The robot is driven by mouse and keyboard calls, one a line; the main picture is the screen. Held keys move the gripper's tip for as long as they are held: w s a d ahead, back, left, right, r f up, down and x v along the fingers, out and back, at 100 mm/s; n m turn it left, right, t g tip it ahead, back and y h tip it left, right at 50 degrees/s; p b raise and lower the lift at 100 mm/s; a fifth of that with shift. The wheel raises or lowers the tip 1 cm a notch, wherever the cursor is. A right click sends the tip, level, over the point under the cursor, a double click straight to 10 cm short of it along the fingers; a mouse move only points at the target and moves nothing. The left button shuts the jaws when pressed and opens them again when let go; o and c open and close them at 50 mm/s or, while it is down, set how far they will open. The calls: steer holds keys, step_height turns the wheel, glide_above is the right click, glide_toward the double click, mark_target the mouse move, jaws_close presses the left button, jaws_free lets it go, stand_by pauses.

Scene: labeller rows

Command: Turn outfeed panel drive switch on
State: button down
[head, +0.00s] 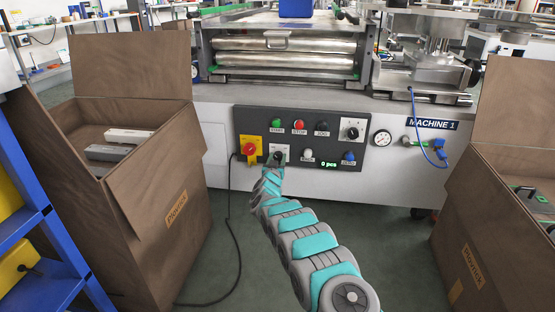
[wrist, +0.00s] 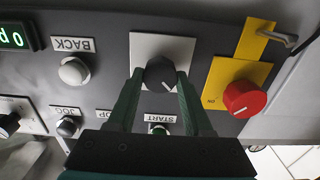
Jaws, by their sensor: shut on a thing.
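The dark control panel (head: 330,128) is on the front of the machine. Its black rotary switch (wrist: 160,70) sits on a pale square plate (head: 279,148), to the right of the red knob on yellow. My gripper (head: 277,158) reaches up to this switch from below. In the wrist view, where labels appear upside down, the two fingers of my gripper (wrist: 160,78) are closed on either side of the switch. A white pointer line on the switch slants toward the lower right there. The plate's label is not readable.
A red knob (wrist: 244,98) on a yellow plate is close beside my fingers. The START button (wrist: 160,128) lies between them, partly hidden. The BACK button (wrist: 74,70) is on the other side. Open cardboard boxes stand left (head: 172,232) and right (head: 470,255) of my arm.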

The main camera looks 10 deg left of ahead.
steer(key=shift+m, duration=0.3)
steer(key=m, duration=0.4)
steer(key=shift+d, duration=0.1)
steer(key=m, duration=0.5)
steer(key=shift+d+f, duration=0.1)
steer(key=shift+f, duration=0.05)
steer(key=m, duration=0.4)
steer(key=shift+f, duration=0.1)
steer(key=shift+m, duration=2.1)
steer(key=shift+c, duration=1.5)
jaws_free()
steer(key=shift+p, duration=0.3)
